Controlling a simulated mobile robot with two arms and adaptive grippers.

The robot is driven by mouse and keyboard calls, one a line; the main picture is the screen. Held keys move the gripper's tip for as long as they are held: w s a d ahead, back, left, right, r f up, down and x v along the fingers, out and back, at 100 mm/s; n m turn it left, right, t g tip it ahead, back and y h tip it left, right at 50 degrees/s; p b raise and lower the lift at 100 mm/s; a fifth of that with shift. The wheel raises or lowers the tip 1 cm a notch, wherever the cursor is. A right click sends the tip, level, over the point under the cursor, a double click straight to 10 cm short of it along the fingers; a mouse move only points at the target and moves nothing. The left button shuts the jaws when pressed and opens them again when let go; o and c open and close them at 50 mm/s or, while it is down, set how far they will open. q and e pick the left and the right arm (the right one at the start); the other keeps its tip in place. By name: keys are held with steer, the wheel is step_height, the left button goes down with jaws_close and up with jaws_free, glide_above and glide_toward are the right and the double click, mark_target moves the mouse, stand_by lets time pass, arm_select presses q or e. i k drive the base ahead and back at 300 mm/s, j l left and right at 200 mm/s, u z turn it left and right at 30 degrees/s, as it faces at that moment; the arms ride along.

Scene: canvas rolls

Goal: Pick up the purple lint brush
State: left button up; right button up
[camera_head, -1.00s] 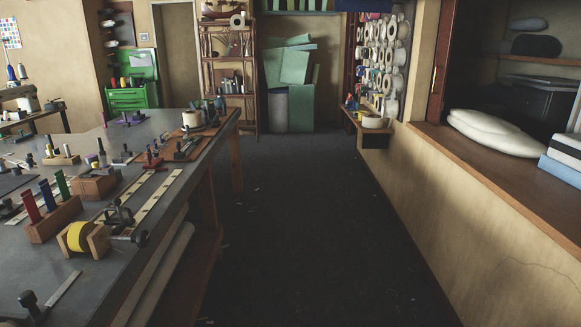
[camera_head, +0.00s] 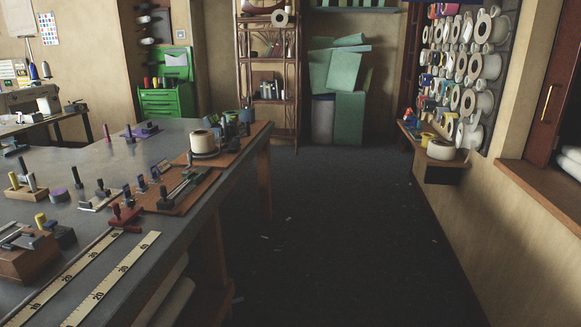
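Two purple things show on the grey worktable (camera_head: 150,235) at the left. One is a flat purple item (camera_head: 139,132) with a dark block on it, near the table's far edge. The other is a small round purple piece (camera_head: 59,195) nearer the left side. Both are too small to tell for sure which is the lint brush. Neither of my grippers is in view.
A wooden board with tools (camera_head: 172,190), a white roll (camera_head: 203,143) and yellow rulers (camera_head: 110,280) lie on the table. A small wall shelf (camera_head: 445,165) juts out at the right.

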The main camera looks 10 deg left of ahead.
mark_target(130, 139)
steer(key=i+l, duration=0.1)
steer(key=i, duration=1.8)
steer(key=i+j+u, duration=0.1)
steer(key=i+u, duration=0.65)
steer(key=u, duration=0.15)
steer(key=i+l+u, duration=0.1)
steer(key=i+u, duration=0.55)
steer(key=u, duration=0.15)
steer(key=i+u, duration=0.15)
steer(key=u, duration=0.15)
